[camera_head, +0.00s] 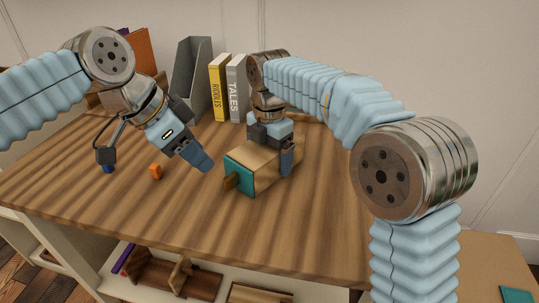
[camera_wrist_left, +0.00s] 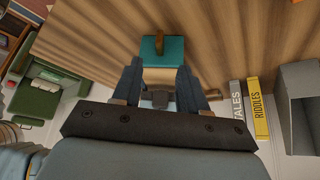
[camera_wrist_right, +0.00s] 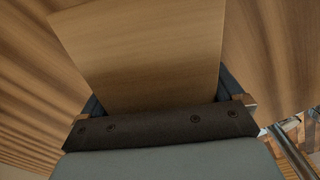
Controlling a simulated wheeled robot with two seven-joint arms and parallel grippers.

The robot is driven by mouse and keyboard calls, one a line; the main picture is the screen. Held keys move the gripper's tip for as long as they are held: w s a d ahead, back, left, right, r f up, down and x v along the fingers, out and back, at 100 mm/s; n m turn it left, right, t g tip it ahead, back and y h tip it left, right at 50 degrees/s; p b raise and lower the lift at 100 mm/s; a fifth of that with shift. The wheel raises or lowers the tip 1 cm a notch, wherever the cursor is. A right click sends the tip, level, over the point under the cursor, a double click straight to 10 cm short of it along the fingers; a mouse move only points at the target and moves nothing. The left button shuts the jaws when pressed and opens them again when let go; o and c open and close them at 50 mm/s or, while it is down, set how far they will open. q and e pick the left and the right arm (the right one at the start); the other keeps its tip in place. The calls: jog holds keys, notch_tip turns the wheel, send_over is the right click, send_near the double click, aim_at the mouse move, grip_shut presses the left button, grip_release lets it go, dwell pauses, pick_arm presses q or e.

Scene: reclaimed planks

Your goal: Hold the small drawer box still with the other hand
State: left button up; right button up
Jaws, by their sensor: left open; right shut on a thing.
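The small drawer box (camera_head: 262,158) is a wooden box with a teal drawer front and a wooden handle, standing on the table. The teal front faces the near left in the head view. My right gripper (camera_head: 288,155) comes down from above and is shut on the box's sides; the box top (camera_wrist_right: 145,50) fills the middle of the right wrist view. My left gripper (camera_head: 200,163) is open and empty, a little left of the teal front. In the left wrist view the teal front (camera_wrist_left: 173,52) and its handle (camera_wrist_left: 159,42) lie just beyond my left fingers, apart from them.
A grey file holder (camera_head: 192,75), a yellow book (camera_head: 219,88) and a grey book (camera_head: 237,88) stand at the back. The front of the wooden table (camera_head: 190,220) is clear.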

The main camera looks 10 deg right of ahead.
pick_arm(q)
jog(key=shift+c, duration=0.4)
jog(key=n+g+y, duration=0.2)
jog(key=n+y, duration=0.1)
jog(key=y, duration=0.2)
send_near(229, 176)
notch_tip(229, 176, down, 10)
jog(key=shift+d+f, duration=0.1)
jog(key=shift+d, duration=0.05)
dwell(0.3)
grip_shut()
